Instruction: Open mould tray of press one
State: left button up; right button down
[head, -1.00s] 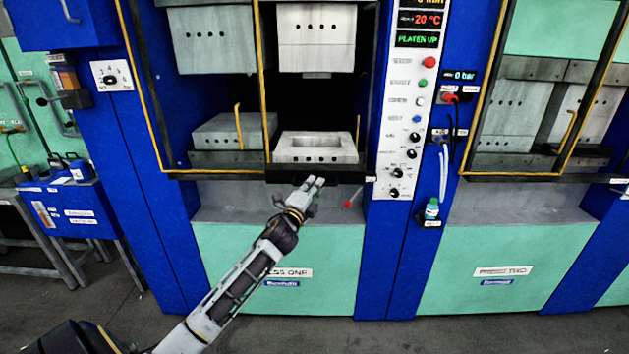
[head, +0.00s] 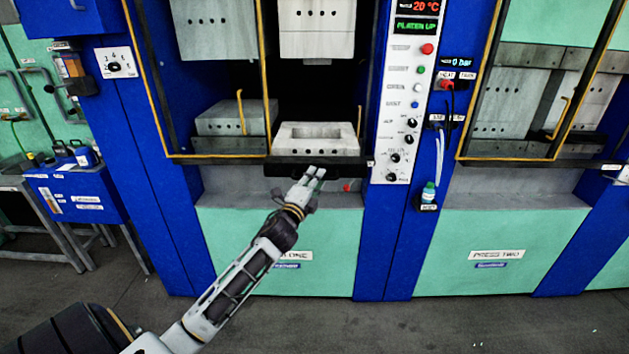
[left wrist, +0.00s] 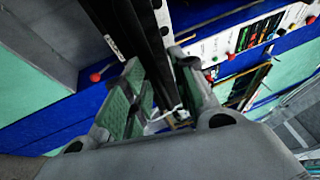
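Press one's mould tray (head: 350,171) is a dark flat tray with a black front edge. It carries the pale lower mould half (head: 290,143) with a rectangular recess and juts a little out of the press. My left gripper (head: 315,174) is at the middle of the tray's front. In the left wrist view its green-padded fingers (left wrist: 165,98) stand on either side of a black bar, the tray's handle, and look closed on it. The exact contact is partly hidden. My right gripper is out of view.
The upper mould half (head: 316,33) hangs well above the tray; the display (head: 416,26) reads PLATEN UP. A red knob (head: 347,187) sits just below the tray. The control panel (head: 402,110) stands to the right. The floor in front is clear.

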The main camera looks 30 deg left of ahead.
pick_arm(q)
jog(key=v, duration=1.2)
dwell(1.1)
jog(key=shift+s+n, duration=0.1)
jog(key=shift+n, duration=0.4)
dwell(0.4)
